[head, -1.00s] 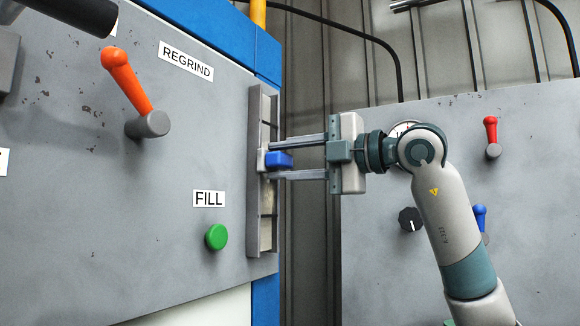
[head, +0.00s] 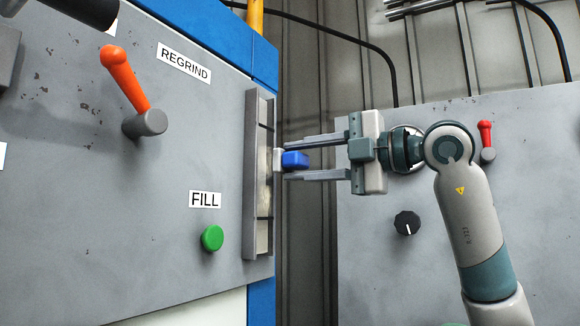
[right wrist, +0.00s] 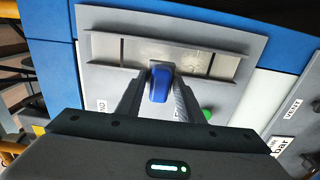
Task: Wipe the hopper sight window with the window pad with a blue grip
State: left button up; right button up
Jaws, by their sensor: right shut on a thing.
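The hopper sight window (head: 264,205) is a tall, narrow strip in a grey frame on the side of the large grey panel. It also shows in the right wrist view (right wrist: 115,50), with a pale smudge (right wrist: 195,65) on its pane. My right gripper (head: 287,160) is shut on the window pad with a blue grip (head: 296,160). The pad's white face points at the window, just at the frame's right edge. I cannot tell whether it touches the pane. In the right wrist view the blue grip (right wrist: 160,86) sits between the fingers. My left gripper is not in view.
The panel carries an orange lever (head: 125,78), a green button (head: 212,238) and REGRIND and FILL labels. A second grey panel behind my right arm has a red lever (head: 487,140) and a black knob (head: 407,222). Open space lies between the panels.

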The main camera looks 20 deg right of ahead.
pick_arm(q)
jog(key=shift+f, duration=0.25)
pick_arm(e)
jog(key=shift+v, duration=0.9)
pick_arm(q)
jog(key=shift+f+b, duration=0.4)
jog(key=shift+b, duration=0.1)
pick_arm(e)
jog(key=shift+v, duration=1.45)
jog(key=shift+a, duration=0.1)
